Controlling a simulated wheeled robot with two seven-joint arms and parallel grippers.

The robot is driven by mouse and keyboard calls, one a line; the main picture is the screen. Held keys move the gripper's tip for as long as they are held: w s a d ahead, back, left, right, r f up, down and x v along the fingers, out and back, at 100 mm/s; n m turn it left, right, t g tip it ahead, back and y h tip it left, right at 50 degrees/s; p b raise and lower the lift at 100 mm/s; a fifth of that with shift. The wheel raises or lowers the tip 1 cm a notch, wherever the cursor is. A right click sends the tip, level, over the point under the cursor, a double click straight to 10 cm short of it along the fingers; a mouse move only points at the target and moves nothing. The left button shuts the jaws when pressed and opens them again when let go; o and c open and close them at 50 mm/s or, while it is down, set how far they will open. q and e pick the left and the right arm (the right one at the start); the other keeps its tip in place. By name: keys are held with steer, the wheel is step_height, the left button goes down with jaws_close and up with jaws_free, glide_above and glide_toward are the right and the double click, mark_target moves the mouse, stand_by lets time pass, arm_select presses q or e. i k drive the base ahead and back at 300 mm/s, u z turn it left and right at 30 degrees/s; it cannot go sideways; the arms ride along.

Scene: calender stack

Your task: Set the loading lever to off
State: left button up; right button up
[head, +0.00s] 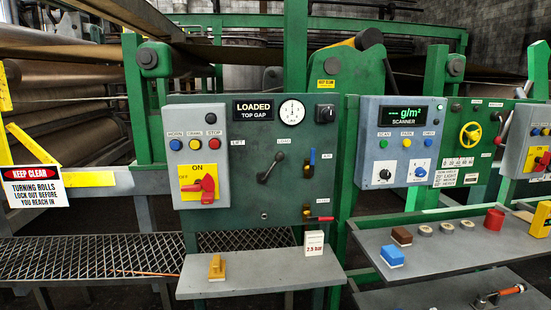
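The loading lever (269,168) is a dark lever on the green control panel (240,225) in the middle of the head view. Its pivot is at the upper right, and its arm slants down and left to a dark knob. A LIFT label is to its upper left and a LOAD label is just above it. No off label is readable beside it. The display (254,110) above reads LOADED, TOP GAP. Neither of my grippers is in view, and nothing touches the lever.
A red rotary switch (206,184) on a grey box is left of the lever. A blue-handled valve (312,157) and a red-handled valve (319,219) are to its right. A shelf (260,281) juts out below with a yellow-brown block. Space before the lever looks clear.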

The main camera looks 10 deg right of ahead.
mark_target(280, 156)
steer(key=u, duration=0.5)
steer(key=i, duration=0.6)
steer(key=u, duration=0.3)
